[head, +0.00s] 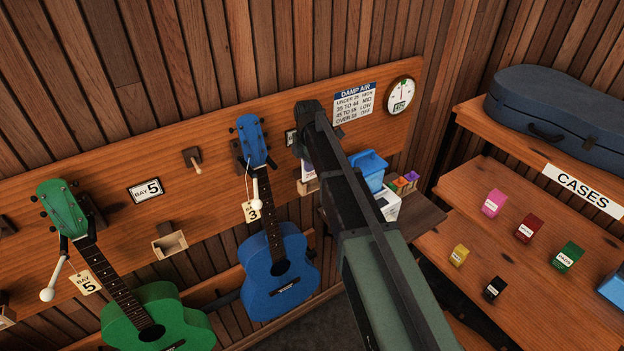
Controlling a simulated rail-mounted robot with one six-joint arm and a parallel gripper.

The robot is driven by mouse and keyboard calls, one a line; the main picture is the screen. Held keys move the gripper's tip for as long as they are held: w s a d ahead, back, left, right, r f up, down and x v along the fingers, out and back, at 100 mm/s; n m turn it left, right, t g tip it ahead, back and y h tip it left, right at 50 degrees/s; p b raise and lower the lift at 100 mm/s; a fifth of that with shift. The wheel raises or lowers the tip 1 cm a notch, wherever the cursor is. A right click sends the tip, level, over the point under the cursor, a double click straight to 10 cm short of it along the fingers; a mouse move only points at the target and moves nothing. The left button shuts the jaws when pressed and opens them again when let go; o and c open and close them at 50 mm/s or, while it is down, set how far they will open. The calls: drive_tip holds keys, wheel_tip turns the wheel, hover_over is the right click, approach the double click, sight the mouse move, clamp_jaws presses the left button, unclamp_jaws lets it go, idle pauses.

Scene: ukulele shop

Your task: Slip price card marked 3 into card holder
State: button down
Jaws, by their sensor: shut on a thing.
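My arm reaches up from the lower right, and its dark end with my gripper (308,140) is at the display board, left of the damp-air notice. My gripper is shut on what looks like a white and purple price card (307,170), mostly hidden by the arm; its number cannot be read. The card shows just above a small wooden card holder (308,187), and I cannot tell whether it is inside. Another wooden holder (170,246), which looks empty, is on the board between the ukuleles.
A blue ukulele (272,262) with a tag marked 3 (252,212) hangs just left of my arm. A green ukulele (150,315) hangs farther left. Right of my arm, a shelf holds a blue container (369,170) and small boxes. Case shelves (490,235) stand at the right.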

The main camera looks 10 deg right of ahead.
sight(309, 179)
drive_tip(key=shift+f+b, duration=1.5)
drive_tip(key=shift+f, duration=0.7)
drive_tip(key=c, duration=1.3)
unclamp_jaws()
drive_tip(key=shift+r, duration=0.1)
drive_tip(key=shift+o, duration=0.2)
wheel_tip(309, 179, up, 5)
drive_tip(key=p, duration=0.5)
drive_tip(key=shift+f, duration=0.35)
